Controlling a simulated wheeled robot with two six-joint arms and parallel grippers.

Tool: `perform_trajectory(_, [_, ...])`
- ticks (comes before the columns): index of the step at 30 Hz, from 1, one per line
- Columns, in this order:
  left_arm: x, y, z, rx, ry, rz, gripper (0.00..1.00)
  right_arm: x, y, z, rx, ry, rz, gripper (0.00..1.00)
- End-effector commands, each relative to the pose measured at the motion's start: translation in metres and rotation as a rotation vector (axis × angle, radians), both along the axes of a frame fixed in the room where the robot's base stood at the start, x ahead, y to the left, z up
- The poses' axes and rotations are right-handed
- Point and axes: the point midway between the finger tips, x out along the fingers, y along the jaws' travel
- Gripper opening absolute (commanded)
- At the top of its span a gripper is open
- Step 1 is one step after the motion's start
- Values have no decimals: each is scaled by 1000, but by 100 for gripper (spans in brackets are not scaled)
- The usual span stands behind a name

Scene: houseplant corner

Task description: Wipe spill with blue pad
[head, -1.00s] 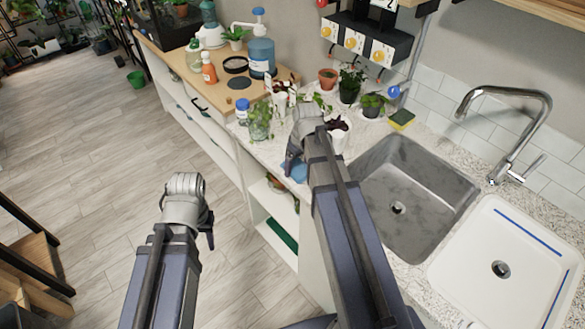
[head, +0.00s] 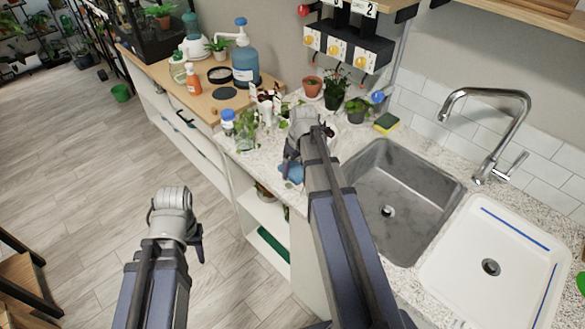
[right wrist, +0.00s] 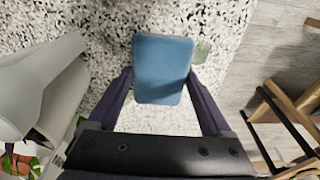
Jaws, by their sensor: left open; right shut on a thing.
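The blue pad (right wrist: 163,68) is between the two dark fingers of my right gripper, seen in the right wrist view over the speckled white counter. In the head view part of the pad (head: 291,172) shows under my right gripper (head: 291,160), near the counter's front edge; the arm hides the rest. I cannot tell whether the pad touches the counter. A small pale green patch (right wrist: 201,53) lies just right of the pad; it may be the spill. My left gripper (head: 198,248) is open and empty, above the floor in front of the cabinets.
A grey sink (head: 400,205) and a white drainboard (head: 488,265) are to the right. Potted plants, including a dark green one (head: 335,90), and a clear plant jar (head: 244,130) stand close around the right gripper. A sponge (head: 386,123) lies behind the sink.

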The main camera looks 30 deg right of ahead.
Motion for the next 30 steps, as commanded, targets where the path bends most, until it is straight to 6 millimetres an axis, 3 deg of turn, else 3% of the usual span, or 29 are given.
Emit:
perform_trajectory(8, [0,0,-1,0,0,0,45,-3,8,-1,1,-1,1,39])
perform_trajectory(18, [0,0,-3,0,0,0,45,-12,34,-3,2,1,1,39])
perform_trajectory(30, [0,0,-3,0,0,0,45,-16,45,-3,5,3,4,39])
